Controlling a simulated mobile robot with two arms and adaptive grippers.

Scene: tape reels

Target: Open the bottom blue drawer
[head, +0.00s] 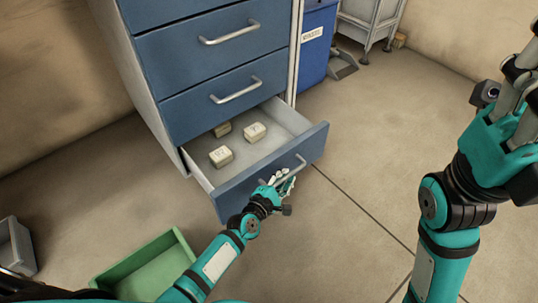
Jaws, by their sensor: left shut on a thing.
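The bottom blue drawer (240,186) of the blue cabinet is pulled out, and its inside shows. Several small pale boxes lie in it, such as one near the left side (221,156) and one further right (254,131). My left gripper (281,179) is shut on the drawer's bar handle (297,168) at the front face. The gripper hides part of the handle. My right gripper (521,85) is raised at the upper right, far from the drawer and partly cut off by the picture edge. Its fingers do not show clearly.
Two closed blue drawers, an upper one (180,57) and a lower one (185,108), sit above. A green crate (178,237) stands on the floor at the lower left, near my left arm. A blue bin (318,45) stands beside the cabinet. The floor to the right is clear.

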